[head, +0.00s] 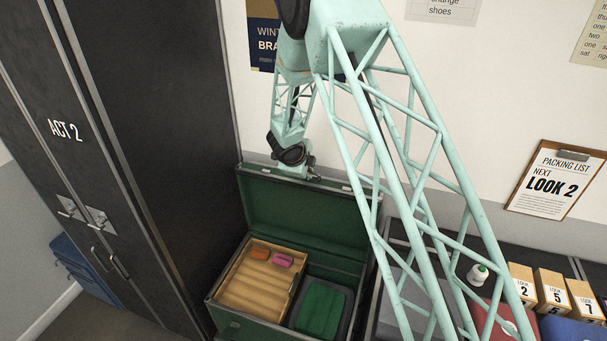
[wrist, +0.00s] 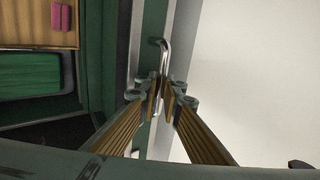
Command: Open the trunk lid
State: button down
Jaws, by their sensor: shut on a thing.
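The green trunk (head: 250,328) stands on the floor beside the dark wardrobe. Its lid (head: 300,215) is raised and stands roughly upright at the back, near the wall. My gripper (head: 312,176) is at the lid's upper edge in the head view, its fingers too small to make out there. In the wrist view my gripper (wrist: 162,92) is shut on a metal handle (wrist: 165,52) on the lid's edge. Inside the trunk are a wooden tray (head: 240,295) with an orange thing (head: 257,253) and a pink thing (head: 283,260), and a green folded thing (head: 321,309).
The wardrobe (head: 150,130) marked ACT 2 stands close at the left. My arm crosses the right of the head view. Behind it lie a white bottle-like thing (head: 477,275) and several numbered boxes (head: 553,288). A clipboard (head: 556,180) hangs on the wall.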

dwell(0.4)
jog(key=c, duration=3.1)
grip_release()
jog(key=v, duration=1.2)
